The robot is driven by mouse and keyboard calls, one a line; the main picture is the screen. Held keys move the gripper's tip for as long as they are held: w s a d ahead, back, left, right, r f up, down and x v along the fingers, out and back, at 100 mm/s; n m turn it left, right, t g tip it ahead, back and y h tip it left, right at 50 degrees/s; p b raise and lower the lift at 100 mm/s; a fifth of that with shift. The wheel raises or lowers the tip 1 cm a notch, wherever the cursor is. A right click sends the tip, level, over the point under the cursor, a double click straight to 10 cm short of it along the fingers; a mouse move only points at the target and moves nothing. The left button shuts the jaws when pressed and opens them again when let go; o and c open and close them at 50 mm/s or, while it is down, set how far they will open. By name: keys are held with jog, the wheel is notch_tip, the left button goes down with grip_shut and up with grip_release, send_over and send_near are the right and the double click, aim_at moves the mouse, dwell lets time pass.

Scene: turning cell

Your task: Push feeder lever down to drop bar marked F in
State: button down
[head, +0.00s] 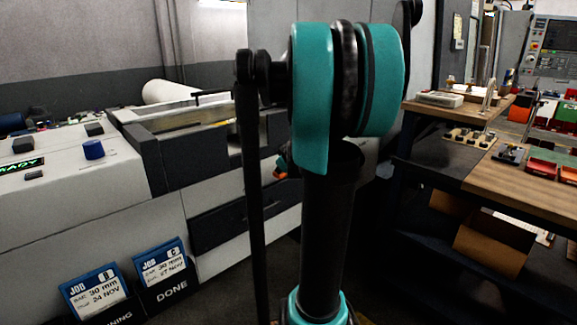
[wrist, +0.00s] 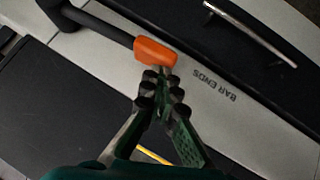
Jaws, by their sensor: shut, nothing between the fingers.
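The feeder lever (wrist: 100,30) is a black arm with an orange grip (wrist: 155,52) at its end, in the upper left of the wrist view. My gripper (wrist: 160,75) is shut and empty, its fingertips right at the lower edge of the orange grip. I cannot tell whether they touch it. In the head view a small orange patch (head: 281,165) shows beside my arm, probably the same grip. My gripper is hidden behind my arm there. I cannot make out a bar marked F.
A drawer marked BAR ENDS (wrist: 222,90) has a metal handle (wrist: 250,32). In the head view, a machine panel with a blue knob (head: 93,149) stands left, above job cards (head: 94,292). A wooden workbench (head: 520,185) with tools stands right.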

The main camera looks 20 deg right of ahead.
jog(key=v, duration=0.8)
jog(key=shift+s+r, duration=0.25)
jog(key=shift+r, duration=0.05)
